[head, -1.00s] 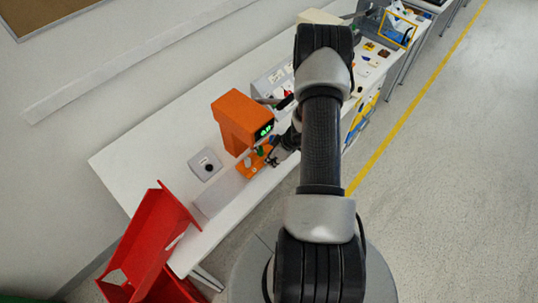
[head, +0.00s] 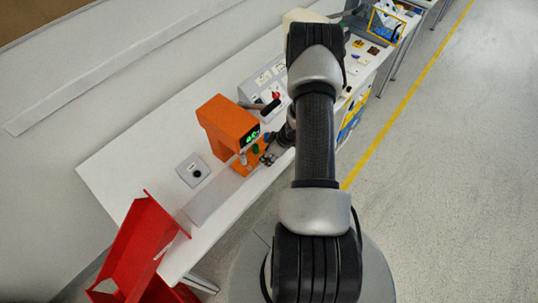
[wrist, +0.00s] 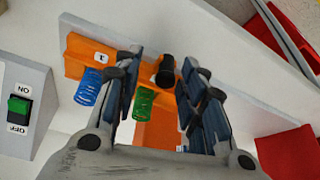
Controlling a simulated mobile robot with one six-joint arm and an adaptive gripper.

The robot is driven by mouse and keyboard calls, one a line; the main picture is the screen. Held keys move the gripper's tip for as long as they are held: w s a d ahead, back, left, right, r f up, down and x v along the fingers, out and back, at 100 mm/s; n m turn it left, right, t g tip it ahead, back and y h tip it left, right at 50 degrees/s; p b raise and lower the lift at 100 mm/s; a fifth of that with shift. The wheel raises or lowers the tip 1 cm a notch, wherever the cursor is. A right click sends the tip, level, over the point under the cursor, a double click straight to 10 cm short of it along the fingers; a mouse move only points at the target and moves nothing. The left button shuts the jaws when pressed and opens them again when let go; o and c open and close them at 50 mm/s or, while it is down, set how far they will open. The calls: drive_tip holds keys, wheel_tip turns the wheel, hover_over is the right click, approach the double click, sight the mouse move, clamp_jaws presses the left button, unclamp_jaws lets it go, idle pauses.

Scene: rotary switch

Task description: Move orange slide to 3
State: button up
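The orange device (head: 228,124), with a green-lit display, stands on the white table in the head view. Its orange base (head: 242,168) shows below it, beside my gripper (head: 268,155). In the wrist view, my gripper (wrist: 160,95) is open, its dark fingers spread apart. Between them are a green spring (wrist: 147,101), a black knob (wrist: 166,70) and an orange part (wrist: 158,128). Left of the fingers, an orange block (wrist: 88,55) carries a white numbered label, with a blue spring (wrist: 90,88) by it. I cannot tell whether a finger touches anything; the fingers hide part of the orange pieces.
A grey box with a green ON/OFF switch (wrist: 18,107) is at the wrist view's left. A grey panel with a black knob (head: 194,171) lies left of the device. A grey control box (head: 265,85) is behind.

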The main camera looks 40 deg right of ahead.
drive_tip(key=v, duration=1.2)
idle(0.5)
